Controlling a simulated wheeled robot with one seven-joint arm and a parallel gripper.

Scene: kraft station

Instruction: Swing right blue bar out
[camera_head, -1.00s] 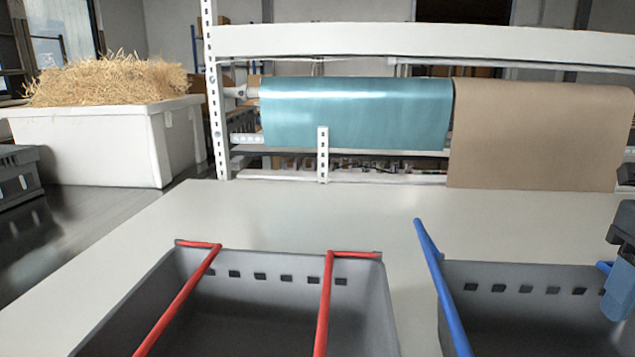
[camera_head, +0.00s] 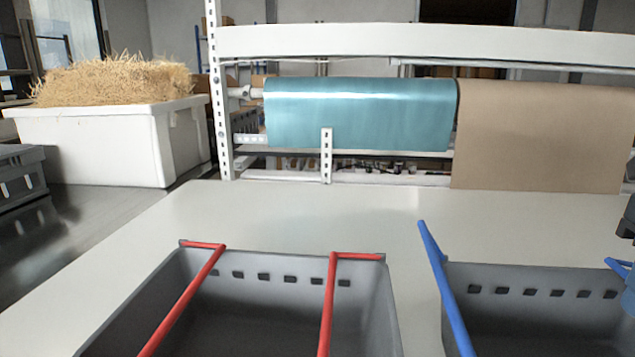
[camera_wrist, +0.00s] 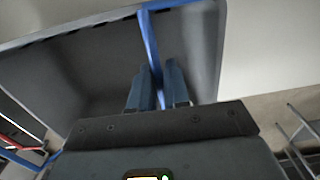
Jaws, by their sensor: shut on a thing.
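My gripper (camera_wrist: 158,90) is shut on the right blue bar (camera_wrist: 150,42), which passes between its two blue fingers in the wrist view. This bar spans part of the grey crate's opening and meets the crate's rim at the top of that view. In the head view only a short end of the right blue bar (camera_head: 619,264) shows at the right edge, and my gripper is mostly cut off there. The left blue bar (camera_head: 446,292) runs along the left side of the grey crate (camera_head: 540,312). The crate's inside looks empty where visible.
A second grey crate (camera_head: 375,315) with two red bars (camera_head: 185,300) stands to the left on the pale table (camera_head: 300,212). Behind are a teal roll (camera_head: 360,112) and a brown paper roll (camera_head: 540,135). A white bin (camera_head: 95,145) of straw stands far left.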

